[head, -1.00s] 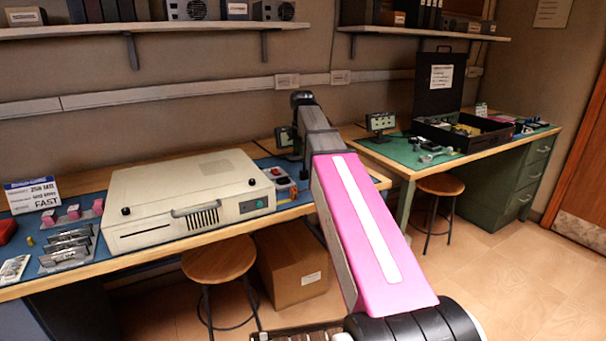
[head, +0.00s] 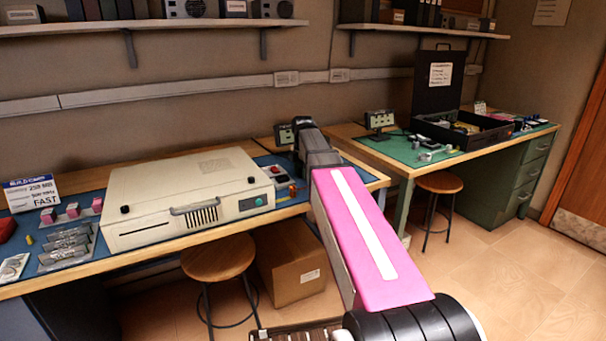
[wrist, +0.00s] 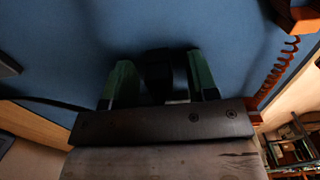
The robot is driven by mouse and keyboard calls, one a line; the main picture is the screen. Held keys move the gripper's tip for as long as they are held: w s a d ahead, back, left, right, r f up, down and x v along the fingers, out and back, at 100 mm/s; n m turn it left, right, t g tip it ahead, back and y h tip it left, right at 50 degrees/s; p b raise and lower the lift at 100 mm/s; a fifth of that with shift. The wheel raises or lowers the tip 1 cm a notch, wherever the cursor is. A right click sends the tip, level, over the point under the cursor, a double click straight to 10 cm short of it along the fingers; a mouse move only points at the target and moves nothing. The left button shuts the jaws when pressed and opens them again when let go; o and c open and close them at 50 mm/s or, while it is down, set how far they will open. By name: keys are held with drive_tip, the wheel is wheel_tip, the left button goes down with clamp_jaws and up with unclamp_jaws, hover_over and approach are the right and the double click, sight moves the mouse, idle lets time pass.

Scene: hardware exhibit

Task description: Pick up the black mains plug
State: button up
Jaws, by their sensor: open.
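In the wrist view, the black mains plug (wrist: 166,68) is on the blue mat, between the two green fingers of my gripper (wrist: 162,80). The fingers are apart, one to each side of the plug, with dark gaps between; I cannot tell whether either touches it. A black cable (wrist: 48,101) runs off to the left. In the head view, my arm hides the gripper and the plug at the right end of the near bench.
An orange coiled cord (wrist: 283,68) and part of an orange object (wrist: 296,16) lie right of my gripper. In the head view, a beige computer case (head: 185,200) stands left of my arm. A small display (head: 285,136) stands behind it.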

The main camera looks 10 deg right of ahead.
drive_tip(key=c, duration=0.8)
drive_tip(key=shift+r, duration=0.1)
